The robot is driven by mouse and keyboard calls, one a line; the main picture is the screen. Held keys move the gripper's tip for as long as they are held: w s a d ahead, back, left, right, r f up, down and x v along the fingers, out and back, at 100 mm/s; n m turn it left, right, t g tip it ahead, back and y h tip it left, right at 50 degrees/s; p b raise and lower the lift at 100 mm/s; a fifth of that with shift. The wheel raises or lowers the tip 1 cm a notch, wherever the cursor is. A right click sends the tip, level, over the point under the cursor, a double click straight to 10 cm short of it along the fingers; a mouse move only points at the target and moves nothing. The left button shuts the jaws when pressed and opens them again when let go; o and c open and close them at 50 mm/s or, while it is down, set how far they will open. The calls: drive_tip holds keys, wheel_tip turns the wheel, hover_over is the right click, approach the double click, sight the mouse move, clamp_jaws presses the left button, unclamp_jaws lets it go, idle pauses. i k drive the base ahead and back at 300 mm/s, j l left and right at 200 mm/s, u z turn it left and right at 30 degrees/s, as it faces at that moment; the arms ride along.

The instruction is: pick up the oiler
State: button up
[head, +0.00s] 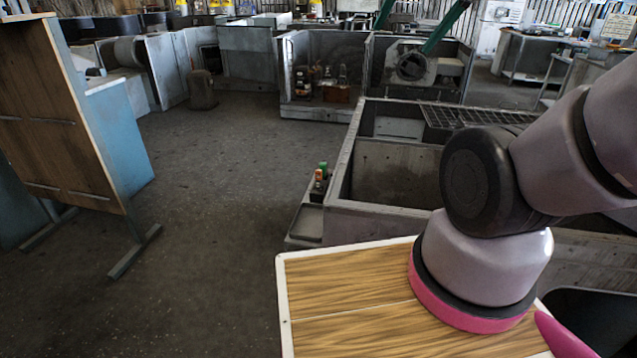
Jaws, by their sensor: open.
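I cannot make out an oiler for certain in the head view. Small bottles or cans (319,183), one with a green top and one orange, stand on a low grey ledge left of the metal tank; they are too small to identify. My arm, pale with a dark joint and a pink band, fills the right side and covers part of a wood-topped table (345,295). The visible part of that tabletop is bare. My gripper's fingers do not show; a pink part of my arm is cut off at the lower right edge.
A grey metal tank (392,178) stands just behind the table. A wooden board on a stand (62,110) and a blue cabinet (118,150) are at left. Open dark floor (200,220) lies between. Bottles (322,82) stand in a far bay.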

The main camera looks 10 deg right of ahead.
sight(317, 173)
drive_tip(key=j+z, duration=0.25)
drive_tip(key=j, duration=0.4)
drive_tip(key=j+z, duration=0.2)
drive_tip(key=z, duration=0.45)
drive_tip(key=i+j+z, duration=0.15)
drive_tip(key=j, duration=0.25)
drive_tip(key=i+j+z, duration=0.15)
drive_tip(key=j, duration=0.3)
drive_tip(key=j+z, duration=0.15)
drive_tip(key=j, duration=0.3)
drive_tip(key=i+j+z, duration=0.15)
drive_tip(key=j, duration=0.8)
drive_tip(key=i+j, duration=0.1)
drive_tip(key=j, duration=0.4)
